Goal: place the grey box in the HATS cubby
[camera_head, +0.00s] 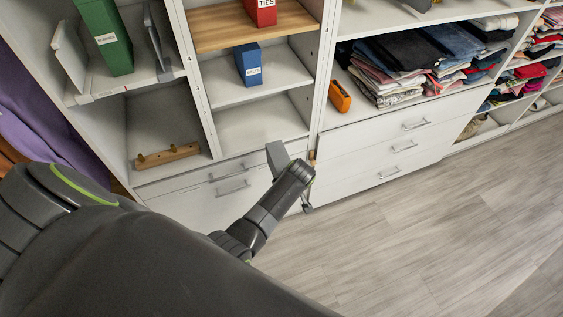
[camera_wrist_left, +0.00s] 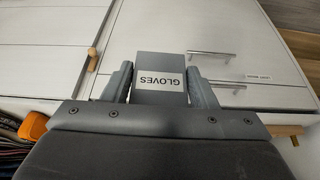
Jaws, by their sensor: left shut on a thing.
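A grey box (camera_wrist_left: 160,60) with a white GLOVES label sits between the two fingers of my left gripper (camera_wrist_left: 160,88) in the wrist view, and the gripper is shut on it. In the head view my left gripper (camera_head: 295,176) hangs in front of the white drawers, below the middle cubbies. A pale grey piece beside it there may be a finger or the box; I cannot tell. I cannot read a HATS label on any cubby. My right gripper is out of view.
Cubbies hold a green box (camera_head: 106,38), a red TIES box (camera_head: 262,12), a blue box (camera_head: 249,65), an orange object (camera_head: 339,96) and a wooden peg rack (camera_head: 167,156). The cubby (camera_head: 258,122) below the blue box is empty. Folded clothes (camera_head: 390,85) fill the right shelf.

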